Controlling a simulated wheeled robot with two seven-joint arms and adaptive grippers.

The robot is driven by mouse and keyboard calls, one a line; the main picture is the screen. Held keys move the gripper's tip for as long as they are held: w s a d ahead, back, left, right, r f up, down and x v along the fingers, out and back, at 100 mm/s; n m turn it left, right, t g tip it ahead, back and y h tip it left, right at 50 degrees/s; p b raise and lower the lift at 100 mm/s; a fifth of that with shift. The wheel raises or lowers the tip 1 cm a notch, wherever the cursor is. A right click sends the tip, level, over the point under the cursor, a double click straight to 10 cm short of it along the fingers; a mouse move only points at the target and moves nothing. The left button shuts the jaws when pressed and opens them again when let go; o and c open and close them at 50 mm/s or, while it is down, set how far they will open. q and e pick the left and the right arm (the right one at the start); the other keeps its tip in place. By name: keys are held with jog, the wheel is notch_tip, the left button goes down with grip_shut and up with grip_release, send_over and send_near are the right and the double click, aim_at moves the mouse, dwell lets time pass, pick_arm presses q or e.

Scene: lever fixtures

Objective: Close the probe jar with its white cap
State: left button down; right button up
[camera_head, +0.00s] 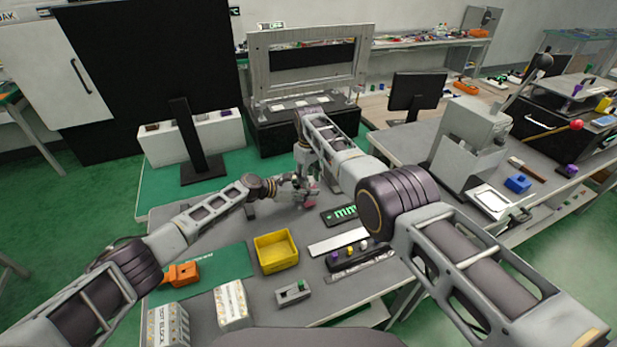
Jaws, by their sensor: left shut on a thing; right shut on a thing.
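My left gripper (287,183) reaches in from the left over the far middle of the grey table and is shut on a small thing. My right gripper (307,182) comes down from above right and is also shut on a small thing. The two grippers meet closely there. A small pinkish patch (312,187) shows at the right gripper's tip. The probe jar and its white cap are too small and too covered by the fingers to tell apart, so I cannot tell whether they touch.
A yellow bin (276,252) stands mid-table, with a grey lever fixture (292,292) in front. A white strip (338,241) and a dark rack with coloured knobs (349,255) lie right. A green mat (215,270) and an orange clamp (181,274) lie left. A black monitor (187,140) stands behind.

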jog(key=shift+m, duration=1.2)
jog(key=o, duration=1.1)
jog(key=shift+r, duration=2.25)
jog(key=shift+o, duration=0.5)
jog(key=o, duration=0.5)
